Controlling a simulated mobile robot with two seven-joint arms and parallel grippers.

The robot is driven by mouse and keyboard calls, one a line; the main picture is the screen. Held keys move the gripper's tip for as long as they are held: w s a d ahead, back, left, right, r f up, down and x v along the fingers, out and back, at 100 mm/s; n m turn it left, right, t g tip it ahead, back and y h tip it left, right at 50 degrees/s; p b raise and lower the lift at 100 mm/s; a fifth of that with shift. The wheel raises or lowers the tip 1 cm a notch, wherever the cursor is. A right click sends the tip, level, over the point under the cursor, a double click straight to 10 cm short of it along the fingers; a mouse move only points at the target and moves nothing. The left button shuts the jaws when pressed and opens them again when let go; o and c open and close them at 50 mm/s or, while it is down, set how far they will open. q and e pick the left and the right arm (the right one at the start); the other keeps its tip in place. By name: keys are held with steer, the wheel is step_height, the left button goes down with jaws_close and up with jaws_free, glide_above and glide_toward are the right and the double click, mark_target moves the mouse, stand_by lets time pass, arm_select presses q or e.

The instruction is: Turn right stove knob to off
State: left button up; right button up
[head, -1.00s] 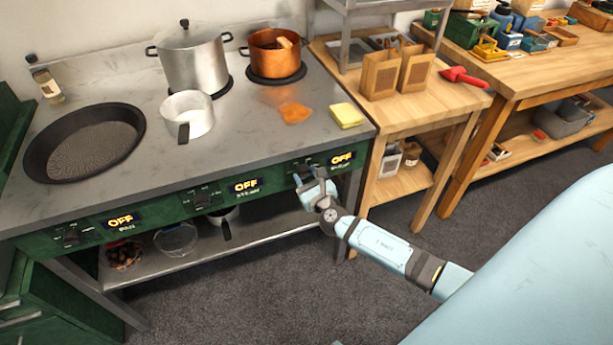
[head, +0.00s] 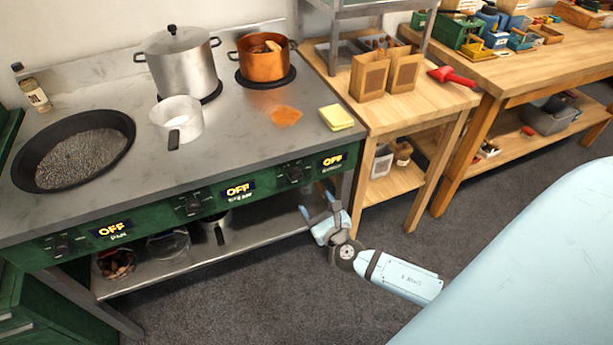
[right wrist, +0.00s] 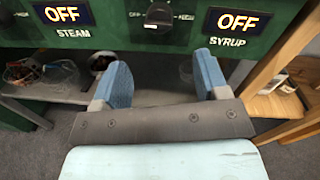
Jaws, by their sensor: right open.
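The right stove knob (head: 296,174) is on the green front panel of the stove, left of its display (head: 333,160), which reads OFF. In the right wrist view this knob (right wrist: 158,16) shows at the top middle, and the display beside it (right wrist: 237,22) reads OFF above the label SYRUP. My right gripper (head: 318,213) is open and empty, below and in front of the panel, apart from the knob. Its two blue fingers also show in the right wrist view (right wrist: 160,82). My left gripper is out of view.
The middle display (head: 238,190) and left display (head: 112,230) also read OFF. A copper pot (head: 262,62), a steel pot (head: 180,70) and a black pan (head: 75,150) stand on the stove. A wooden table (head: 437,98) with paper bags is to the right.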

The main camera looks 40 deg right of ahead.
steer(key=s, duration=0.3)
steer(key=shift+s+a, duration=0.15)
steer(key=shift+a, duration=0.1)
stand_by(0.4)
